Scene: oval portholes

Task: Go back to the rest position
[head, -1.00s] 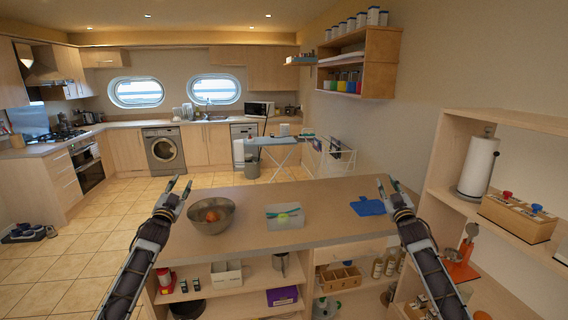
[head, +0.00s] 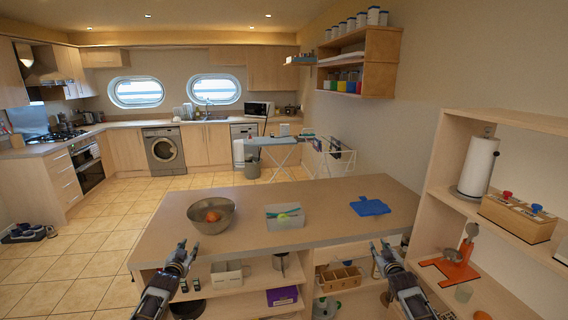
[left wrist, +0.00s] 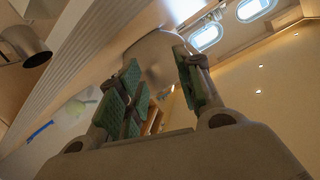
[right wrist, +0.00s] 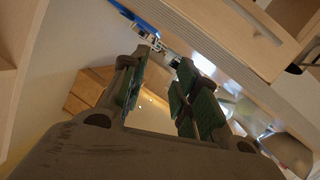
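My left gripper (head: 182,250) is in front of the counter's near edge, at its left end, below the metal bowl. In the left wrist view its green-padded fingers (left wrist: 160,90) stand apart with nothing between them. My right gripper (head: 381,250) is in front of the counter's near edge toward the right, by the lower shelves. In the right wrist view its fingers (right wrist: 160,85) are apart and empty.
The counter (head: 300,195) carries a metal bowl (head: 211,215) with an orange item, a clear container (head: 285,217) and a blue cloth-like item (head: 370,206). Open shelves (head: 250,285) lie below. A shelf unit (head: 520,215) stands close at the right.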

